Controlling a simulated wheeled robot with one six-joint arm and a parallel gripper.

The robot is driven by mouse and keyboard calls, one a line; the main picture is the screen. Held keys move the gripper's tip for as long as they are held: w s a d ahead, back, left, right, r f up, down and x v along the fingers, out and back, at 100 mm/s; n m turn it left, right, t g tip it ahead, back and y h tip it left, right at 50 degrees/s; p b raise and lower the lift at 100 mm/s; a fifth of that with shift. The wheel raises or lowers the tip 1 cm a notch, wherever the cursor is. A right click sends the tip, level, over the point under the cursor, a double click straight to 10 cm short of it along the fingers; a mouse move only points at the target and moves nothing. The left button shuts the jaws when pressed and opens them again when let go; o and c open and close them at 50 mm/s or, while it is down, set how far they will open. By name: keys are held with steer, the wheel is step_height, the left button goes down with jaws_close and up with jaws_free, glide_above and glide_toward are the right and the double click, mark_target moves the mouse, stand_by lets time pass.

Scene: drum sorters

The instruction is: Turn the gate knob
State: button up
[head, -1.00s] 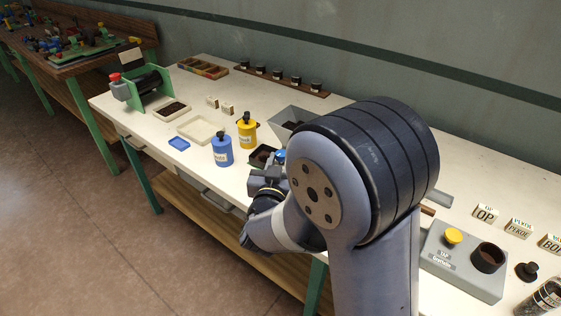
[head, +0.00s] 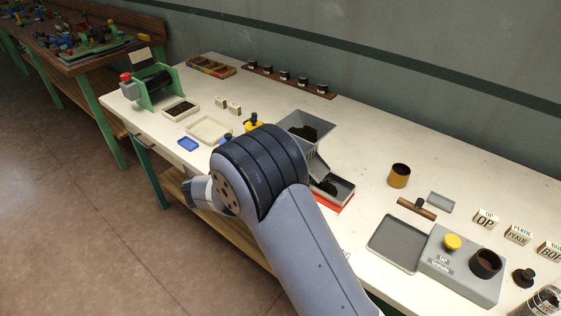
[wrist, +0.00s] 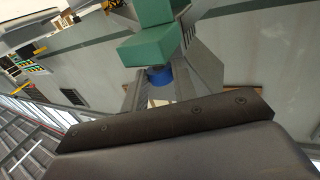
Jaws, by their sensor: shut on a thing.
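In the wrist view, a blue round knob (wrist: 159,76) sits between the two grey fingers of my gripper (wrist: 160,84). The fingers are shut on it, and green blocks (wrist: 150,49) lie just beyond. In the head view, my arm hides the gripper and the knob. A grey hopper (head: 316,124) with dark material inside stands just right of my arm. Its chute slopes down to a grey tray (head: 342,187) that also holds dark material, on a red base.
A yellow canister (head: 252,121) is partly hidden behind my arm. A grey button box (head: 455,268), a flat grey tray (head: 396,244) and a brown cup (head: 399,176) stand right.

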steer(key=shift+w+a+m+g+h, duration=0.15)
steer(key=shift+m+g+h, duration=0.3)
steer(key=shift+m+g, duration=0.6)
steer(key=shift+w+m+g+h, duration=0.2)
steer(key=shift+m+g+h, duration=0.35)
steer(key=shift+g, duration=0.9)
steer(key=shift+m+g, duration=0.3)
steer(key=shift+r, duration=0.1)
steer(key=o, duration=1)
steer(key=shift+w, duration=0.1)
